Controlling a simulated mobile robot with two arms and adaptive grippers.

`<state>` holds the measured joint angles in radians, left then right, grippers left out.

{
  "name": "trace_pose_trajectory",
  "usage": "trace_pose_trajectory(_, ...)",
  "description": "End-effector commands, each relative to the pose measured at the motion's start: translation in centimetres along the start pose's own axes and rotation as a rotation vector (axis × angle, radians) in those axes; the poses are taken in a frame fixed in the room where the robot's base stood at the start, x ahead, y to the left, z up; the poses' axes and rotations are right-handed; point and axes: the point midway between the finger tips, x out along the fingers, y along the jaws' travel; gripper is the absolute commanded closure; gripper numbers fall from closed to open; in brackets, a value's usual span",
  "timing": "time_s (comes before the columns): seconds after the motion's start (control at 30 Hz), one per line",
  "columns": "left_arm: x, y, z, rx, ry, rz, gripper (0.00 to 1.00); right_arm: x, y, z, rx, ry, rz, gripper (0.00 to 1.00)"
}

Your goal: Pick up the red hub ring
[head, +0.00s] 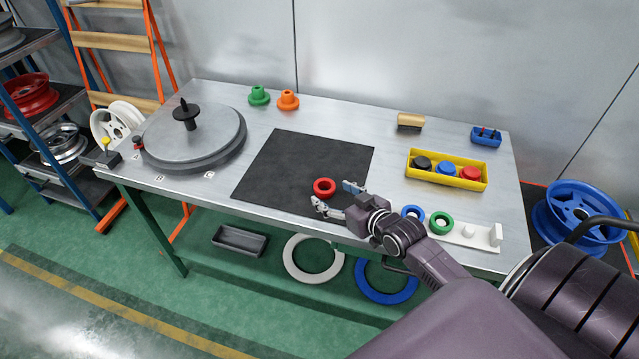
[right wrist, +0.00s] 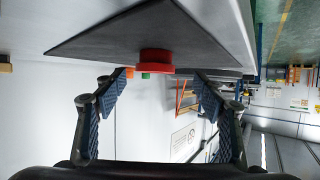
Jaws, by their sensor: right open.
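The red hub ring (head: 324,193) lies flat on the black mat (head: 290,165), near the mat's front right part. In the right wrist view the ring (right wrist: 155,63) shows ahead of the fingers, between their lines, with the mat (right wrist: 110,42) around it. My right gripper (head: 336,198) is open and empty. It comes from the right, with its fingertips close to the ring, one on the near side and one on the right. Whether a finger touches the ring cannot be told. My left gripper is not in view.
A white holder (head: 480,236) with a blue ring (head: 413,209) and a green ring (head: 441,231) stands right of my gripper. A yellow tray (head: 447,183) with black, blue and red pieces is behind. A turntable (head: 190,145) stands left. The rest of the mat is clear.

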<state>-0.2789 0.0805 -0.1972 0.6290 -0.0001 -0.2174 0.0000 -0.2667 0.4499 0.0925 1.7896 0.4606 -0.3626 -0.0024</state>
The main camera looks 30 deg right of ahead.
Motion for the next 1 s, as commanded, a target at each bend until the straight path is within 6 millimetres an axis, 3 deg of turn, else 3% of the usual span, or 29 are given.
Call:
trace_pose_trajectory(0.13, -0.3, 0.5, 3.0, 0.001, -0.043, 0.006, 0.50, 1.4, 0.1, 0.0, -0.001, -0.001, 0.000, 0.36)
trace_pose_trajectory(0.3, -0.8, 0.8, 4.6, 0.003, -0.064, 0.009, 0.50, 3.3, 0.6, 0.1, -0.001, -0.001, 0.000, 0.36)
trace_pose_trajectory(0.53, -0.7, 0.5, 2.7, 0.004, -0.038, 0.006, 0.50, 5.8, 0.8, 0.3, 0.000, 0.000, 0.001, 0.36)
trace_pose_trajectory(0.7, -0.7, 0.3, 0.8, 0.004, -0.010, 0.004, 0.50, 6.2, 0.8, 0.4, -0.001, 0.000, 0.000, 0.36)
trace_pose_trajectory(0.83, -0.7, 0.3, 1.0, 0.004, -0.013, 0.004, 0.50, 6.2, 0.8, 0.4, -0.001, 0.000, 0.000, 0.36)
trace_pose_trajectory(1.0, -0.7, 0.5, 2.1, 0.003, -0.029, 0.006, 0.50, 6.2, 0.8, 0.4, -0.001, 0.000, 0.000, 0.53)
